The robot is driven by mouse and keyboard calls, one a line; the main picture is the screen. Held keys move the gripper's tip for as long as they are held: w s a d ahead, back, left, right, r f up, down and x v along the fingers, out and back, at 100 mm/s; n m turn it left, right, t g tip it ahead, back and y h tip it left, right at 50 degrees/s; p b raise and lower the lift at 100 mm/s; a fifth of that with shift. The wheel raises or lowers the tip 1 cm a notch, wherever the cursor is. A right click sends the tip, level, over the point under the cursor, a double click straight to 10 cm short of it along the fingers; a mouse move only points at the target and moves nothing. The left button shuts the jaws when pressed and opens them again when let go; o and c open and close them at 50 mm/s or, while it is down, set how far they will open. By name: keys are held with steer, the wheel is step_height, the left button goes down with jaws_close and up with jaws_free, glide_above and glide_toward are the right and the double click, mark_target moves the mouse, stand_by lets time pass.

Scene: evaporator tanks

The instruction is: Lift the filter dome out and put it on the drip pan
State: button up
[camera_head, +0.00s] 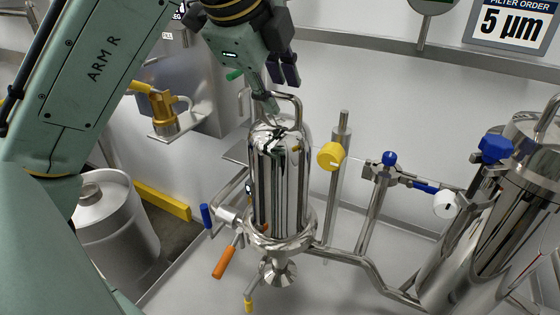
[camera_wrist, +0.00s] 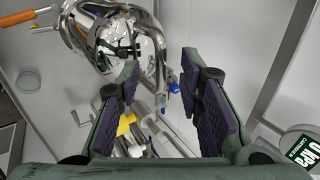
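The filter dome (camera_head: 280,185) is a tall, mirror-bright cylinder with a bent-tube handle (camera_head: 292,98) on top. It stands upright on a round flanged base (camera_head: 283,235). My gripper (camera_head: 276,92) is just above the dome's top, close to the handle; I cannot tell from the head view whether they touch. In the wrist view my gripper (camera_wrist: 160,64) has its fingers wide apart with nothing between them. I cannot clearly make out the drip pan.
An orange lever (camera_head: 224,262) and a blue lever (camera_head: 207,216) stick out left of the base. A yellow knob (camera_head: 331,156), blue-knobbed valves (camera_head: 389,159) and pipes stand to the right, before a large steel tank (camera_head: 490,240). A steel drum (camera_head: 112,225) stands left.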

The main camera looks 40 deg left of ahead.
steer(key=shift+x, duration=1.35)
steer(key=shift+c, duration=0.4)
jaws_close()
steer(key=shift+r, duration=0.1)
